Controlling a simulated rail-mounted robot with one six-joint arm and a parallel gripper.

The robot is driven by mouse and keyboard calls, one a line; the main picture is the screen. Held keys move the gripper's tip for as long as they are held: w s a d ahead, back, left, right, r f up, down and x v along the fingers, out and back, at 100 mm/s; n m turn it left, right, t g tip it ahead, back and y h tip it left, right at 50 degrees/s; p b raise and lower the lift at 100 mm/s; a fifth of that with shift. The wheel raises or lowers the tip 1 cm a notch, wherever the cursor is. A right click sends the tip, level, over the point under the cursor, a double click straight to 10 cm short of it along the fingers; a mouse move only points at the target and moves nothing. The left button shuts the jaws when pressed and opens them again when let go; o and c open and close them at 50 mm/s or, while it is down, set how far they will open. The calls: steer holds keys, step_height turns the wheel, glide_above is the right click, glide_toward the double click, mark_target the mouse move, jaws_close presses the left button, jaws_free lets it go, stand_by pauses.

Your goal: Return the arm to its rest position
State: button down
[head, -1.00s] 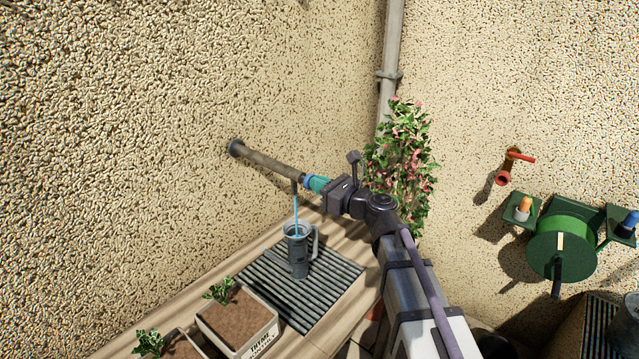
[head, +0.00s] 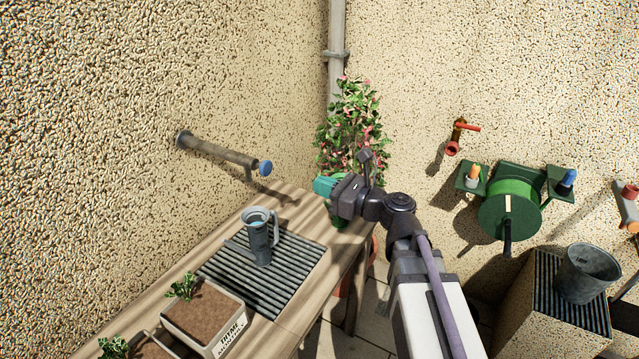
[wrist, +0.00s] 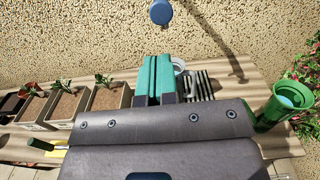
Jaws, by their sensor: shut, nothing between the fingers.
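My gripper (head: 324,186) with teal fingers hangs in the air right of the wall pipe (head: 222,152), apart from its blue knob (head: 265,168). In the wrist view the teal fingers (wrist: 156,78) are together with nothing between them. The blue knob (wrist: 160,12) shows beyond the fingertips, clear of them. My arm reaches up from the bottom right of the head view, bent at the wrist. A grey mug (head: 260,237) stands upright under the pipe; no water stream shows. The mug is mostly hidden behind the fingers in the wrist view.
The wooden bench (head: 290,200) carries a dark slatted grate (head: 290,270) and planters (head: 205,315). A green watering can (wrist: 285,103) stands at the bench's right end. A flowering plant (head: 350,125), red tap (head: 453,148), green hose reel (head: 510,210) and metal bucket (head: 587,273) are beyond.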

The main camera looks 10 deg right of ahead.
steer(key=s+d+f+n+g+h, duration=0.1)
steer(key=s+f+n+g+h, duration=0.55)
steer(key=f+n, duration=0.85)
steer(key=s+d+f+n+g+h+b, duration=0.2)
steer(key=s+d+f+n+g+h, duration=0.2)
steer(key=s+d+n+h, duration=0.3)
steer(key=d+n+h, duration=0.1)
steer(key=n, duration=0.2)
steer(key=shift+s+d+f, duration=0.15)
steer(key=shift+d+f, duration=0.05)
